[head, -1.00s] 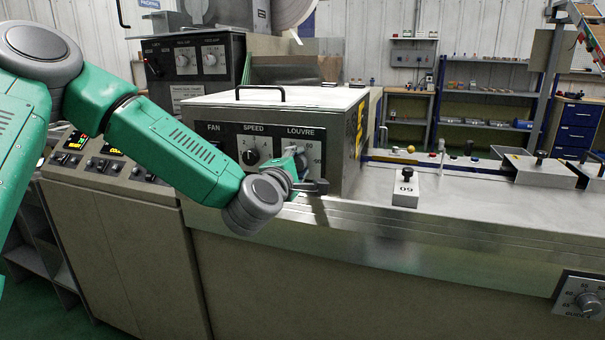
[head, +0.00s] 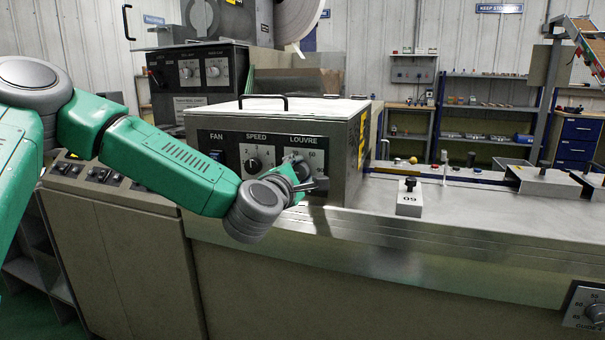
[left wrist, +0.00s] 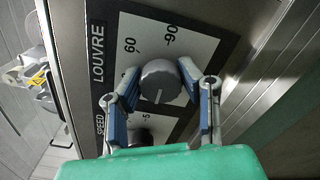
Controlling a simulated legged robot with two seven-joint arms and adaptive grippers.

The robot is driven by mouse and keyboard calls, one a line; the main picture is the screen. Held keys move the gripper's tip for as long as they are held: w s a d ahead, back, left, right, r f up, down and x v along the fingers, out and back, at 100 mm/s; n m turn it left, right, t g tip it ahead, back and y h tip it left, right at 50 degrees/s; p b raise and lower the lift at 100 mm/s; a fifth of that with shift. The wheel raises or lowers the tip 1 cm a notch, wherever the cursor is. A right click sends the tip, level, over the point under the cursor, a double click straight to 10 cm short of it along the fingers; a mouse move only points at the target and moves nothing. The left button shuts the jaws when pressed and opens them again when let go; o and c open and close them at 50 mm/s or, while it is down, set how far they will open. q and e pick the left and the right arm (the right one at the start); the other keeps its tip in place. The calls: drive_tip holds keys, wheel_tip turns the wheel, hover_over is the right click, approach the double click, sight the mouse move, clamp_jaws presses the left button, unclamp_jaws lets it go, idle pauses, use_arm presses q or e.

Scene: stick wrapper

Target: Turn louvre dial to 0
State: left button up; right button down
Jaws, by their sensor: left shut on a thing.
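The louvre dial (left wrist: 160,84) is a round grey knob on the white, numbered LOUVRE panel (head: 312,153). My left gripper (head: 304,180) is at the front of the control box, over this dial. In the left wrist view the blue-and-grey fingers of my left gripper (left wrist: 162,78) are shut on the knob, one on each side. The knob's white line points toward the SPEED side in that view. The numbers 60 and 90 show beside the knob; the mark the line points to is not readable. My right gripper is not in view.
The speed dial (head: 254,164) sits left of the louvre dial, and the FAN label (head: 217,138) is further left. The box (head: 290,110) has a handle on top. A steel ledge (head: 350,222) runs below. A block marked 60 (head: 409,200) stands to the right.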

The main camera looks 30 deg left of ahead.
sight(298, 176)
use_arm(q)
drive_tip(key=o, duration=1.2)
drive_tip(key=shift+s+a+f, duration=0.1)
drive_tip(key=shift+s+f, duration=0.05)
drive_tip(key=shift+f, duration=0.3)
drive_tip(key=shift+c, duration=0.2)
drive_tip(key=shift+a+r, duration=0.15)
drive_tip(key=v, duration=0.6)
drive_tip(key=shift+s, duration=0.75)
